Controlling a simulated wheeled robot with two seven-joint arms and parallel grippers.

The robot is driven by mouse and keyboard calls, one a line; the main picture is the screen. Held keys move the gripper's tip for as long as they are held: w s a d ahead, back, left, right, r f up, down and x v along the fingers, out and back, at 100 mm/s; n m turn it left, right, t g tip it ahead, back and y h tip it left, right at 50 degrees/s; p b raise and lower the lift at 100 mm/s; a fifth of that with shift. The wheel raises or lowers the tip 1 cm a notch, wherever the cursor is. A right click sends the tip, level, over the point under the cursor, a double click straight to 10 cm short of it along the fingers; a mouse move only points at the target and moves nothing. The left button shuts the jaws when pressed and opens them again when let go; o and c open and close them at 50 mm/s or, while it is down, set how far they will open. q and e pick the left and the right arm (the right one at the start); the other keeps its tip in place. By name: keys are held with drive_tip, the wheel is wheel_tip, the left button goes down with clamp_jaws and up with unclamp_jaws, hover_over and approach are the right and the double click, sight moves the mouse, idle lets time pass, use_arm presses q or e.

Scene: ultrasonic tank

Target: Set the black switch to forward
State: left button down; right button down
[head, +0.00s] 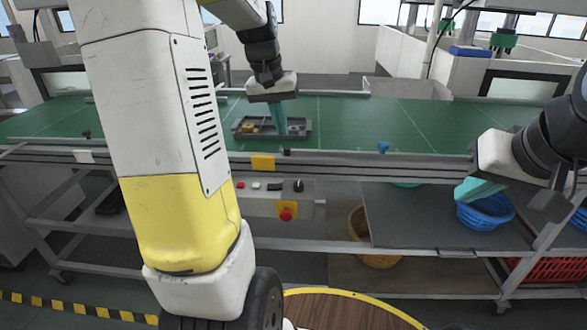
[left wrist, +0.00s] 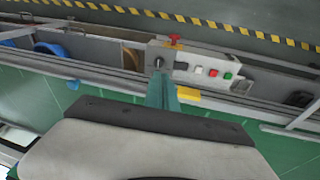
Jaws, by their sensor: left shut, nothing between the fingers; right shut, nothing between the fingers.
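The black switch is a small dark knob (head: 298,186) at the right end of the control panel (head: 268,201), below the conveyor's front edge. It also shows in the left wrist view (left wrist: 158,64), just past my fingertips in the picture. Its setting is too small to read. My left gripper (head: 281,132) is shut and empty, pointing down over the green conveyor, higher than and apart from the switch. Its teal fingers also show in the left wrist view (left wrist: 161,88). My right gripper (head: 474,192) is shut and empty, in front of the conveyor at the right.
The panel also carries a red button (head: 240,185), a white button (head: 256,186) and a red emergency stop (head: 286,214) on yellow. A dark tray (head: 300,132) with parts lies on the conveyor by my left fingers. A blue basket (head: 487,214) stands on the lower shelf.

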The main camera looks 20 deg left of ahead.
use_arm(q)
drive_tip(key=n+g, duration=0.1)
drive_tip(key=g, duration=0.1)
hover_over(278, 186)
drive_tip(key=a, duration=0.2)
wheel_tip(278, 186, down, 8)
drive_tip(key=shift+s+a+f, duration=0.15)
drive_tip(key=shift+f, duration=0.05)
drive_tip(key=f, duration=0.4)
drive_tip(key=d+f, duration=0.1)
drive_tip(key=f, duration=0.4)
drive_tip(key=d+f, duration=0.1)
drive_tip(key=f, duration=0.4)
drive_tip(key=shift+w, duration=0.2)
drive_tip(key=shift+d+f+y, duration=0.25)
drive_tip(key=shift+d+y, duration=0.05)
drive_tip(key=shift+s+a+f, duration=0.1)
